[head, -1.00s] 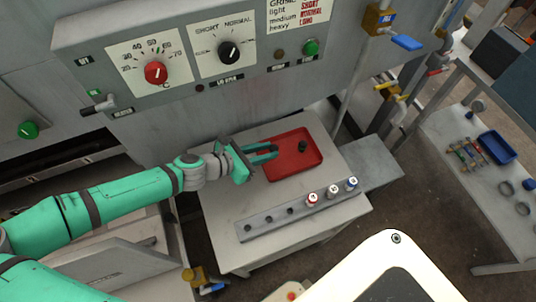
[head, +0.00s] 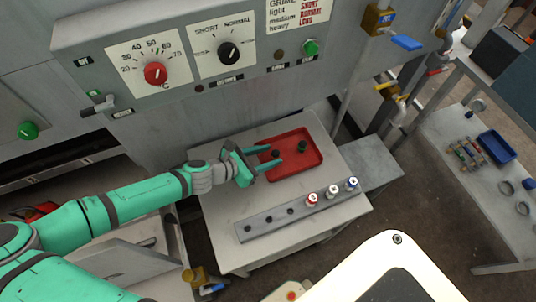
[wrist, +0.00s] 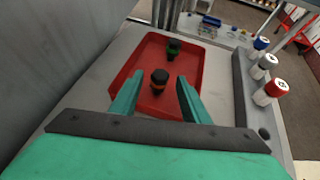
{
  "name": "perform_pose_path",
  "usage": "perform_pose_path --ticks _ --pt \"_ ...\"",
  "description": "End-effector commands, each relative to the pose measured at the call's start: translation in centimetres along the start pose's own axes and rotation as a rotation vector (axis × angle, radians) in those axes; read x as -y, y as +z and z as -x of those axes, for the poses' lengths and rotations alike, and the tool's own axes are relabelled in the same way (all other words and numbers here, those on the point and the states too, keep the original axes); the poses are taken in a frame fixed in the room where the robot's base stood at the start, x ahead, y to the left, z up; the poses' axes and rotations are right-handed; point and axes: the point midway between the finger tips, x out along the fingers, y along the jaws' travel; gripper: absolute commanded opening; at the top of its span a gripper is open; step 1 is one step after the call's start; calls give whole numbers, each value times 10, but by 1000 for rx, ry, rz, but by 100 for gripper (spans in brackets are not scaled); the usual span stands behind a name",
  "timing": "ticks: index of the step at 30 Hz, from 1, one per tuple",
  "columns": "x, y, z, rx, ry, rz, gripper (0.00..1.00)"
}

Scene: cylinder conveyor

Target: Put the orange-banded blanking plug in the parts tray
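The orange-banded blanking plug (wrist: 160,80) has a black top and stands in the red parts tray (wrist: 193,68), between my gripper's spread fingers. It shows as a small dark shape in the head view (head: 276,154). My gripper (wrist: 156,98) is open, with its fingers apart on either side of the plug and over the near part of the tray. In the head view my gripper (head: 275,156) reaches in over the tray's left side. A second dark plug with a green band (wrist: 173,48) stands farther back in the tray.
A grey rack bar (head: 270,222) lies in front of the tray, with red, white and blue-topped plugs (head: 353,183) at its right and empty holes at its left. The machine panel (head: 200,60) rises behind the table. A side bench (head: 450,135) stands at the right.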

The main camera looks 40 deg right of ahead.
Motion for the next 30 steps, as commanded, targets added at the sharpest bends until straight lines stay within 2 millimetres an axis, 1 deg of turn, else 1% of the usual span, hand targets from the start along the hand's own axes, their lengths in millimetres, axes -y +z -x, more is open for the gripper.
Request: perform_pose_path --ticks 8,11,14,24,30 --pt "0 1 1 0 0 -1 41" --pt "-1 3 6 -1 2 -2 41" --pt "-1 2 19 -1 2 0 41" --pt "-1 3 86 -1 3 -1 41" --pt "-1 2 112 -1 2 0 41"
